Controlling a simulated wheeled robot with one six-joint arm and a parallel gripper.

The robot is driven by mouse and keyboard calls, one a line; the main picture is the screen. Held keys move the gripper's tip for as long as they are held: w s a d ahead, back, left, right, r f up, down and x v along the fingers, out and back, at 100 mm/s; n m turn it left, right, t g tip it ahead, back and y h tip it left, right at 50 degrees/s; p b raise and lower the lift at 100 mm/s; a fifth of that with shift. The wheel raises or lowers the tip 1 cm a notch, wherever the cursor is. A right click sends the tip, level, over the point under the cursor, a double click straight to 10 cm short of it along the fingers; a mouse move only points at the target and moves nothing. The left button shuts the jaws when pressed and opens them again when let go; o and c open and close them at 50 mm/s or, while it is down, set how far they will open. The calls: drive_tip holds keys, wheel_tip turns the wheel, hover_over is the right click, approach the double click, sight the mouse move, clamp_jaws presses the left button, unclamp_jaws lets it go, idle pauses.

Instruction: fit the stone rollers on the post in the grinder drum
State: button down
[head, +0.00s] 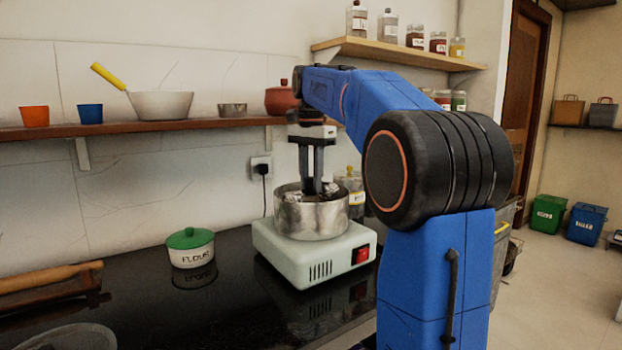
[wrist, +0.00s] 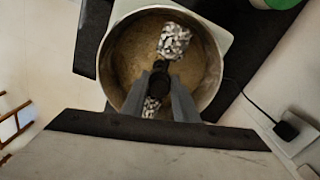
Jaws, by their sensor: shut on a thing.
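The grinder drum (head: 312,217) is a round steel pot on a pale grinder base (head: 312,255) with a red switch. In the wrist view the drum (wrist: 214,75) shows a brownish inside. The stone rollers (wrist: 174,40) are speckled grey-white, one on each side of a dark hub (wrist: 157,84). My gripper (head: 312,190) points straight down into the drum. In the wrist view my gripper (wrist: 160,92) is shut on the dark hub between the rollers. The post is hidden, so I cannot tell whether the hub is around it.
A flour pot (head: 190,250) with a green lid stands on the black counter left of the grinder. A wall shelf (head: 150,128) with cups and pans runs behind. A glass jar (head: 354,190) stands behind the drum. A plug and cord (head: 262,172) hang at the wall.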

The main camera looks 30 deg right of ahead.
drive_tip(key=shift+f, duration=2.5)
idle(1.7)
drive_tip(key=c, duration=0.8)
unclamp_jaws()
drive_tip(key=shift+o, duration=0.2)
drive_tip(key=shift+r, duration=7.6)
